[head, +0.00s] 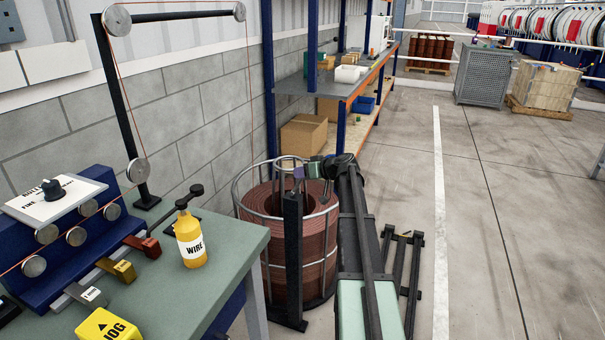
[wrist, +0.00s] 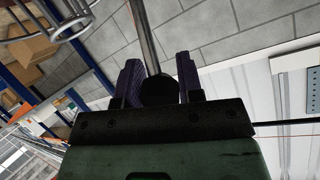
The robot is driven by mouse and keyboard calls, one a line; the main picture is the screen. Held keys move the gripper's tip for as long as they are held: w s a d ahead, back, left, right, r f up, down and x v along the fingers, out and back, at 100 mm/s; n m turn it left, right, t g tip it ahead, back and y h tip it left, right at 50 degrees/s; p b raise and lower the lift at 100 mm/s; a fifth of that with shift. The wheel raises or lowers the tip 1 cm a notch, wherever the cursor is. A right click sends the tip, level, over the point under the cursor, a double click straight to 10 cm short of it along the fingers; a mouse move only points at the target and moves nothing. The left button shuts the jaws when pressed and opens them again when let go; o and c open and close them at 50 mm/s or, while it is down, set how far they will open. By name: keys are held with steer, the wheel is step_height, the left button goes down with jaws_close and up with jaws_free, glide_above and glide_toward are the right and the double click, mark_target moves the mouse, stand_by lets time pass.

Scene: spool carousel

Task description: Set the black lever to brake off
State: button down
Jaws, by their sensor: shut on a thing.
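In the wrist view my gripper (wrist: 158,72) has its two purple fingers on either side of a black knob (wrist: 158,91) at the end of a grey rod (wrist: 146,38). It is shut on this lever knob. In the head view my gripper (head: 299,173) is at the top of a black post (head: 293,255) beside the wire basket (head: 330,222) of copper-coloured coil (head: 275,217). The lever itself is mostly hidden there by the gripper and arm. No brake marking can be read.
A green bench (head: 230,245) at left carries a yellow wire bottle (head: 191,240), a dark crank handle (head: 187,199), coloured levers (head: 124,270) and a yellow jog block (head: 108,326). A shelf (head: 345,85) stands behind the basket.

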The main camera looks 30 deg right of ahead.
steer(key=c, duration=0.8)
jaws_free()
steer(key=shift+s+d+r, duration=0.1)
steer(key=shift+s+d, duration=0.1)
steer(key=shift+w, duration=0.1)
steer(key=p+v, duration=0.4)
steer(key=v, duration=0.7)
steer(key=shift+a, duration=0.1)
